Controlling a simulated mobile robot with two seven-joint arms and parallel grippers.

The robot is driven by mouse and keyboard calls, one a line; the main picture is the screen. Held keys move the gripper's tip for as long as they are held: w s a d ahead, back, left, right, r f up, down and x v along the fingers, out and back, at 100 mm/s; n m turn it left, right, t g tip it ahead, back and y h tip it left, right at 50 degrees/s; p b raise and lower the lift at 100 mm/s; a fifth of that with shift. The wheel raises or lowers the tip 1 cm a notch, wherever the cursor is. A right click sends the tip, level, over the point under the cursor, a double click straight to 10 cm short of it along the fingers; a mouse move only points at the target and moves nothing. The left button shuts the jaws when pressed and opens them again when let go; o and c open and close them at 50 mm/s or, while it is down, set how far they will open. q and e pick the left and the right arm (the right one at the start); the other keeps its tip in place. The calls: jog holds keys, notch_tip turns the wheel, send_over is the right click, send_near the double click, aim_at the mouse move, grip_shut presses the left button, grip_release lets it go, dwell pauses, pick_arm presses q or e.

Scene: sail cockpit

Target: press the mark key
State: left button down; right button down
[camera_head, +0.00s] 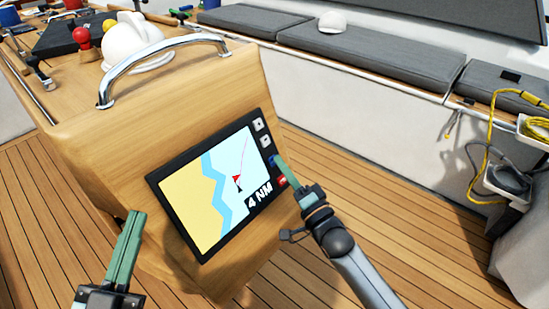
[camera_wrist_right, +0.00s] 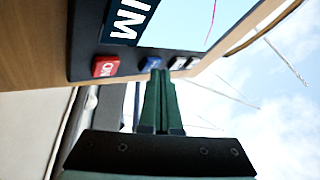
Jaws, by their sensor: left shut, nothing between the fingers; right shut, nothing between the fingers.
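The chart plotter (camera_head: 222,185) is set in the slanted wooden face of a console, its screen showing a chart and "4 NM". A column of keys runs along its right side: two pale keys (camera_head: 258,125), a blue key (camera_head: 272,160) and a red key (camera_head: 282,181). The key labels are too small to read surely. My right gripper (camera_head: 279,160) is shut and empty, its tips at the blue key, which also shows in the right wrist view (camera_wrist_right: 147,64). I cannot tell whether they touch. My left gripper (camera_head: 136,215) is shut and empty, left of the plotter.
A chrome grab rail (camera_head: 160,55) arches over the console top, with a white helmet-like object (camera_head: 128,35) behind it. Grey cushioned benches (camera_head: 370,62) line the far side. A yellow cord (camera_head: 492,115) hangs at right. The plank floor (camera_head: 385,165) right of the console is clear.

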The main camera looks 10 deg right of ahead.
jog(key=shift+s+d+r+p, duration=0.3)
jog(key=shift+s, duration=0.05)
jog(key=s+d+r+p, duration=0.1)
jog(key=p, duration=0.1)
jog(key=s+d+r+p, duration=0.1)
jog(key=s+p, duration=0.1)
jog(key=shift+s+d+r, duration=0.15)
jog(key=shift+s+d, duration=0.15)
jog(key=shift+d, duration=0.05)
dwell(0.8)
